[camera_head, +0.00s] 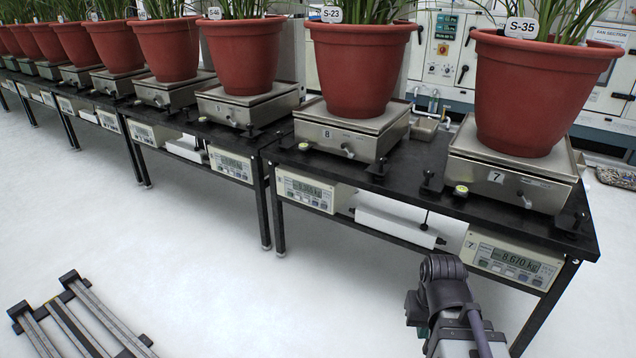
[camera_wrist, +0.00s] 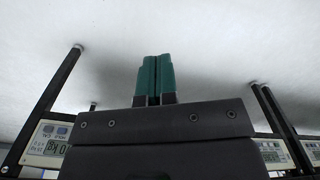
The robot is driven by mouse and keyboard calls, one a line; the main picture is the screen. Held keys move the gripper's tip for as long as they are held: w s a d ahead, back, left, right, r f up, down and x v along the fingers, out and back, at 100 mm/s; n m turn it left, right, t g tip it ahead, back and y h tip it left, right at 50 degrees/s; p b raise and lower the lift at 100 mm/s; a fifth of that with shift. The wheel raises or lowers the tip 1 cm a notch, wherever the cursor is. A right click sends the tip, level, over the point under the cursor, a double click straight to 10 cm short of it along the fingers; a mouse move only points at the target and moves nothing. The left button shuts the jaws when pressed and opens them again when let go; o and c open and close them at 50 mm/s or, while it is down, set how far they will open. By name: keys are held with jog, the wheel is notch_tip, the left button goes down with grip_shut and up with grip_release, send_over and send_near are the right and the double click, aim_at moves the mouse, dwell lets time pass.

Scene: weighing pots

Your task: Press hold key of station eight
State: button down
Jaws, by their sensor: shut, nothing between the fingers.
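The scale marked 8 (camera_head: 345,132) stands on the black bench and bears a red-brown pot (camera_head: 357,70) tagged S-23. A display panel (camera_head: 308,190) with a lit readout and a row of small keys hangs below the bench edge near it. The key labels are too small to read. In the wrist view my gripper (camera_wrist: 155,78) has two teal fingers side by side, shut and empty, over the pale floor. In the head view my arm is at the lower right, in front of the station 7 panel (camera_head: 512,259) and apart from the station eight panel; the fingertips are not clear there.
The wrist view shows a panel (camera_wrist: 50,144) at left and another (camera_wrist: 272,152) at right, with dark bench legs. A white box (camera_head: 395,222) sits under the bench. More potted scales line the bench leftward. The pale floor in front is largely open.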

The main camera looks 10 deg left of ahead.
aim_at(315, 203)
jog(key=w+a+f+n+t+h+b, duration=0.1)
jog(key=w+a+f+n+t+b, duration=0.25)
jog(key=w+a, duration=0.8)
jog(key=w+a+f+n+t+b, duration=0.1)
jog(key=w+a+f+n+b, duration=0.4)
jog(key=w+a, duration=0.7)
jog(key=w+a+r+n+t, duration=0.2)
jog(key=w+a+n, duration=0.3)
jog(key=w+a, duration=0.1)
jog(key=w+a+r+n+t, duration=0.3)
jog(key=w+a+n, duration=0.3)
jog(key=shift+w+a+r+y, duration=0.15)
jog(key=shift+w+r+y, duration=0.15)
jog(key=shift+n, duration=0.25)
jog(key=w+d, duration=0.3)
jog(key=w, duration=0.5)
jog(key=shift+d, duration=0.4)
